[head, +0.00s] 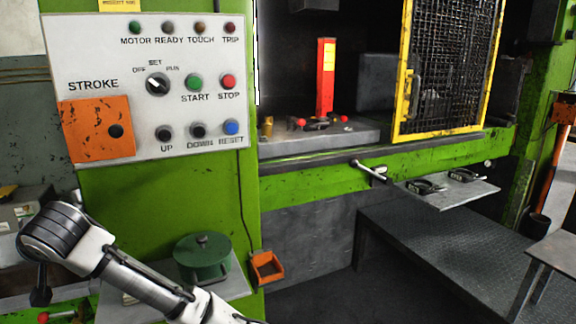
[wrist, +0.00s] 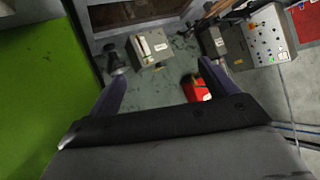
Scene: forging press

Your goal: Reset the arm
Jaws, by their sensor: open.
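My arm (head: 130,275) reaches from the bottom edge of the head view up and left to a rounded joint with dark bands, in front of the green press's lower left. My gripper (wrist: 162,82) shows in the wrist view with its two dark fingers spread wide apart. Nothing is held between them. Grey floor, a grey box and a red object lie beyond the fingers. In the head view I cannot make out the fingertips.
The white control panel (head: 150,55) with labelled buttons is above my arm. A green round lidded pot (head: 202,258) stands on a shelf beside my arm. An orange holder (head: 266,268) hangs nearby. A yellow-framed mesh guard (head: 408,95) and small tray (head: 450,195) are at right.

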